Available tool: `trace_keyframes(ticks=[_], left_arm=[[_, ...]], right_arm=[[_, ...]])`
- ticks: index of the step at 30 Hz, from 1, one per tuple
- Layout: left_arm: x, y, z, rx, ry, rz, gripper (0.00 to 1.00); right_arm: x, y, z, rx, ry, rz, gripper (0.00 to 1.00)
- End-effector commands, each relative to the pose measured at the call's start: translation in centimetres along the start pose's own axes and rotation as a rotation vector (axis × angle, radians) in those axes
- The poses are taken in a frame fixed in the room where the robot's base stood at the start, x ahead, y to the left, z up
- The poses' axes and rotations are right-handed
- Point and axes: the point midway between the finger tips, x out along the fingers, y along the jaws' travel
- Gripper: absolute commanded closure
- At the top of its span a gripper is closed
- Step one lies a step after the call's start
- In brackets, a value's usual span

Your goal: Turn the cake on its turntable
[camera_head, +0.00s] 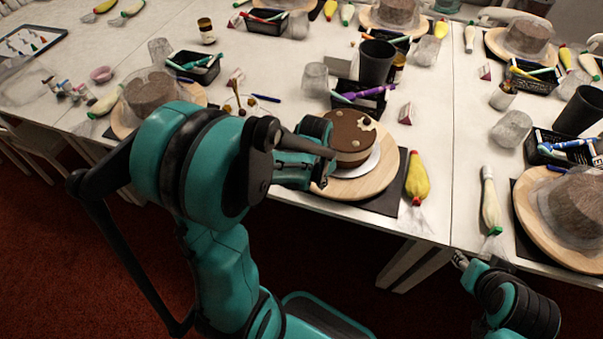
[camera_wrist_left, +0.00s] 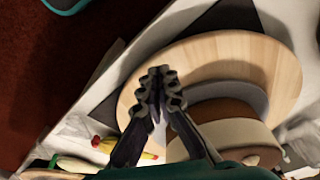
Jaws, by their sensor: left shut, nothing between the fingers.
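The cake (camera_head: 352,128) is round and brown on top with pale decorations. It sits on a white disc on the round wooden turntable (camera_head: 376,182), near the table's front edge. In the left wrist view the turntable (camera_wrist_left: 245,58) fills the middle, and the cake (camera_wrist_left: 240,133) shows its pale side at lower right. My left gripper (camera_wrist_left: 161,76) is shut and empty, with its tips over the turntable's wood beside the cake. In the head view the left gripper (camera_head: 322,155) covers the cake's left side; contact cannot be told. My right gripper (camera_head: 459,259) is low at the right, by the table edge.
A dark mat (camera_head: 388,203) lies under the turntable. A yellow piping bag (camera_head: 415,178) lies to its right. A black cup (camera_head: 377,62) and a tray of pens (camera_head: 362,94) stand behind the cake. Another covered cake (camera_head: 575,205) stands at far right.

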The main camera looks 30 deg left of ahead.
Motion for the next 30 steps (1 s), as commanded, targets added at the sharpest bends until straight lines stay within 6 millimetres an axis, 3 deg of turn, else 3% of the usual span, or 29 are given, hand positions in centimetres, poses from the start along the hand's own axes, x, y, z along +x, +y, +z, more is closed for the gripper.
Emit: trace_keyframes(ticks=[6,17,30], left_arm=[[0.0,-2.6,0.1,-0.001,0.001,0.000,1.00],[0.1,-2.5,0.1,0.000,0.000,0.000,1.00],[1.8,-2.5,0.3,0.000,0.000,0.000,1.00]], right_arm=[[0.2,0.0,0.2,0.000,0.000,0.000,0.60],[0.3,0.0,0.2,0.000,0.000,0.000,0.60],[1.5,0.0,1.1,0.000,0.000,0.000,0.60]])
